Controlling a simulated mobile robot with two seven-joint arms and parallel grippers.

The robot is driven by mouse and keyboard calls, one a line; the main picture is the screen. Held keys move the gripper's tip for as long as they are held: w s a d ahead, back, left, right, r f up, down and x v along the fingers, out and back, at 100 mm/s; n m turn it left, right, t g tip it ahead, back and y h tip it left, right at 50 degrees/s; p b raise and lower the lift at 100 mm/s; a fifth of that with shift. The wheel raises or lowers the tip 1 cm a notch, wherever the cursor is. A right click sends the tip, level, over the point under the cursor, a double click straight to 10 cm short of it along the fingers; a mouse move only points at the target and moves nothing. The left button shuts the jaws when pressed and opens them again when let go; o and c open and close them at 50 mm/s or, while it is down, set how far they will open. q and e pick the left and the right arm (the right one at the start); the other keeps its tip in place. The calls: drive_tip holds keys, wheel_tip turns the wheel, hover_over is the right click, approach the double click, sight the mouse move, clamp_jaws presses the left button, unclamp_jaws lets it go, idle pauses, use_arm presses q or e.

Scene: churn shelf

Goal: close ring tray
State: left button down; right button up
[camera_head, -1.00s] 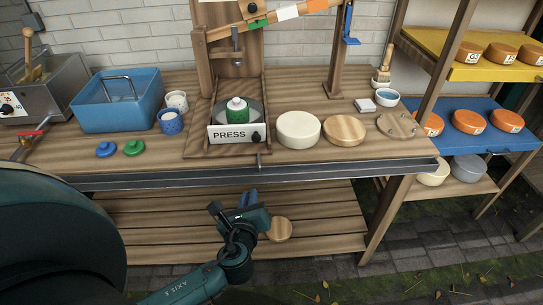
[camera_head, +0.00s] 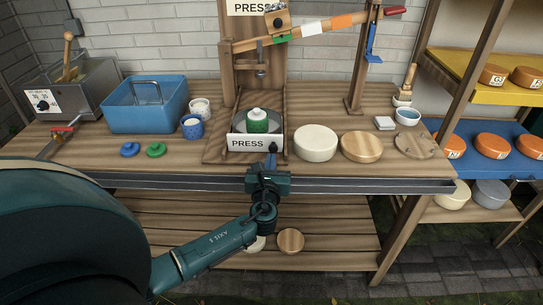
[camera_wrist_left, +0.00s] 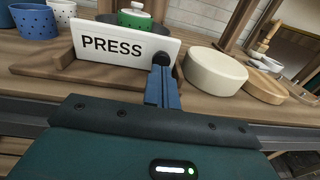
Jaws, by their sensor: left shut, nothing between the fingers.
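The ring tray has a white front panel marked PRESS (camera_head: 247,144) and stands on the wooden press base, pulled forward of the press post. A green piece with a white top (camera_head: 258,121) sits inside it. A dark round knob (camera_wrist_left: 163,59) is at the panel's right end in the left wrist view. My left gripper (camera_head: 271,160) is shut and empty, its blue fingers upright in front of the panel's right end. In the wrist view the fingertips (camera_wrist_left: 161,72) overlap the knob's lower edge; whether they touch it I cannot tell. My right gripper is out of view.
A white round block (camera_head: 316,143) and a wooden disc (camera_head: 361,146) stand right of the tray. A blue tub (camera_head: 146,110), cups (camera_head: 192,127) and two lids (camera_head: 130,149) are to the left. The metal table edge (camera_head: 340,186) runs below. The press lever (camera_head: 330,27) hangs above.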

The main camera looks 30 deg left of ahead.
sight(272, 150)
use_arm(q)
drive_tip(key=shift+x, duration=1.25)
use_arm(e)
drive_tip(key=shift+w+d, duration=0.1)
use_arm(q)
drive_tip(key=shift+w+a, duration=0.1)
drive_tip(key=shift+w, duration=0.1)
drive_tip(key=b+x, duration=0.1)
drive_tip(key=x, duration=0.2)
drive_tip(key=shift+w+a, duration=0.2)
drive_tip(key=shift+a, duration=0.05)
drive_tip(key=shift+w+a, duration=0.1)
drive_tip(key=shift+r, duration=0.1)
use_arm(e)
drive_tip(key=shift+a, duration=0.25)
